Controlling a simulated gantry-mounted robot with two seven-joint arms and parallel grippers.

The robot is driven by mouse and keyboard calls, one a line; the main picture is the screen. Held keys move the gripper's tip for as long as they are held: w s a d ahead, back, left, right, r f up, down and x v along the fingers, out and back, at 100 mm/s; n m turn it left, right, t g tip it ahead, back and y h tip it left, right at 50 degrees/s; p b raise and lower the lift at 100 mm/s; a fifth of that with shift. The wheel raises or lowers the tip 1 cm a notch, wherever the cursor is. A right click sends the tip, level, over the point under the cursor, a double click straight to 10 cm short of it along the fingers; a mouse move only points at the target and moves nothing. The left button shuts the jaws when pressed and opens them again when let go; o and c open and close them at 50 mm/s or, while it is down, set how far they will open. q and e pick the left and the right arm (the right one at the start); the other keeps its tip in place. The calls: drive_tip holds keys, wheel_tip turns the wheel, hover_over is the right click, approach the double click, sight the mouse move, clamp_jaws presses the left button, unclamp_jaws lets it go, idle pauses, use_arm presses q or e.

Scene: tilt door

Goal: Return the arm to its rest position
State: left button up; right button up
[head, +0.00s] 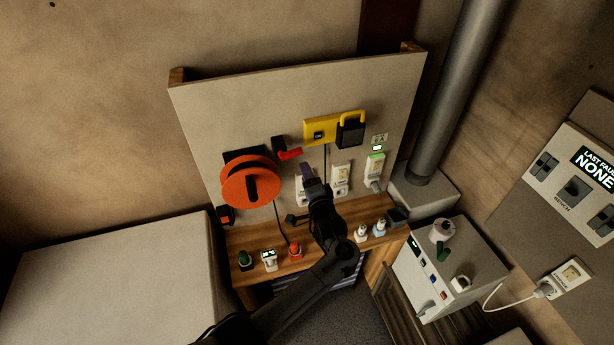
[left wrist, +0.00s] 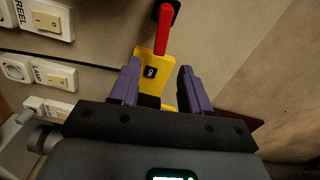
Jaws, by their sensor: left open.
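My left gripper (head: 307,170) reaches up from the bottom of the head view, in front of the upright panel (head: 220,110). In the left wrist view the purple fingers of my left gripper (left wrist: 160,85) stand apart with nothing held between them. Past them is a yellow plate (left wrist: 154,62) with a small black label, and a red lever (left wrist: 164,28) just above it. I cannot tell whether the fingers touch the panel. The gripper and forearm hide part of the switches and shelf. My right gripper is in neither view.
Around the arm are an orange reel (head: 248,185), a red lever (head: 290,154), a black padlock (head: 350,134) and white switches (head: 341,178). A wooden shelf (head: 325,226) below holds several small items. A white-topped box (head: 110,280) stands left, a cabinet (head: 465,268) right.

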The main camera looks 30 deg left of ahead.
use_arm(q)
drive_tip(key=shift+f, duration=0.1)
drive_tip(key=s+a+f+m+g+h+p, duration=0.1)
drive_tip(key=s+f+h+p, duration=0.1)
drive_tip(key=s+f, duration=0.85)
drive_tip(key=s+a+f+m+g+h+p, duration=0.1)
drive_tip(key=s+a+f+h, duration=0.1)
drive_tip(key=s+f, duration=0.8)
drive_tip(key=s+d+r+n+g+h, duration=0.3)
drive_tip(key=s+d+r+h, duration=0.2)
drive_tip(key=s+d+r, duration=0.2)
drive_tip(key=s+d+r+n+g+h+p, duration=0.1)
drive_tip(key=s+d+r+n+g+h, duration=0.2)
drive_tip(key=s, duration=0.9)
drive_tip(key=d+r+h, duration=0.2)
drive_tip(key=d+r, duration=0.2)
drive_tip(key=shift+s+p, duration=0.25)
drive_tip(key=shift+p, duration=0.05)
